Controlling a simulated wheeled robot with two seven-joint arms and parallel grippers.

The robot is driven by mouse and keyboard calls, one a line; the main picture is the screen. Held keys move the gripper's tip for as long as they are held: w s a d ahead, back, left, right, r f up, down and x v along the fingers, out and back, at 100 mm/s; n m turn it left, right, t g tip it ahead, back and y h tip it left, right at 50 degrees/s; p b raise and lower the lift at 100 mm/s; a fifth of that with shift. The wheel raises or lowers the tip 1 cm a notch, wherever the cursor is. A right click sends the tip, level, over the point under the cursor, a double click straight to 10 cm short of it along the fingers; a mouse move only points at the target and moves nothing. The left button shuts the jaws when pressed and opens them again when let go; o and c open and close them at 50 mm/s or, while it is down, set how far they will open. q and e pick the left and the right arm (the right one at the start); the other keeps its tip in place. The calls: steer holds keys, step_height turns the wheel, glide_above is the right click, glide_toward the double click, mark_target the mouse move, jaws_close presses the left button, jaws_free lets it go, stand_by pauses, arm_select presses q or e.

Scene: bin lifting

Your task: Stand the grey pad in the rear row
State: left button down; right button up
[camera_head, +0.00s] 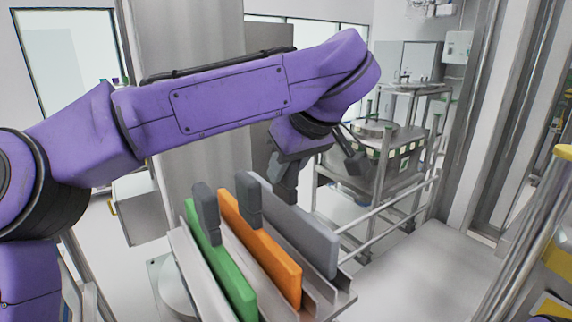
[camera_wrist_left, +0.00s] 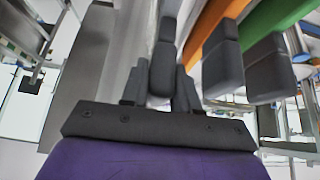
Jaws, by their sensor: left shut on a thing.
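The grey pad (camera_head: 312,236) stands upright along the rear row of the metal rack (camera_head: 190,258), behind the orange pad (camera_head: 268,255). The orange pad blocks its lower part, so I cannot tell whether it sits fully down. My left gripper (camera_head: 285,188) points down at its top edge, shut on its dark handle. In the left wrist view the fingers (camera_wrist_left: 161,90) close around that handle (camera_wrist_left: 163,55). My right gripper is not in view.
The green pad (camera_head: 228,265) stands upright in the front row, with the orange pad in the middle row. Their dark handles stick up close to my left gripper. A metal vessel in a railed frame (camera_head: 385,160) stands behind. Floor to the right is clear.

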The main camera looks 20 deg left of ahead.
arm_select(q)
steer(key=shift+f, duration=0.15)
steer(key=shift+f+b, duration=0.35)
steer(key=shift+f, duration=0.4)
steer(key=c, duration=0.8)
jaws_free()
steer(key=shift+s, duration=0.1)
steer(key=shift+o, duration=0.2)
steer(key=p+v, duration=0.1)
steer(key=v, duration=0.9)
steer(key=shift+r, duration=0.3)
steer(key=shift+s+d, duration=0.1)
steer(key=shift+d, duration=0.05)
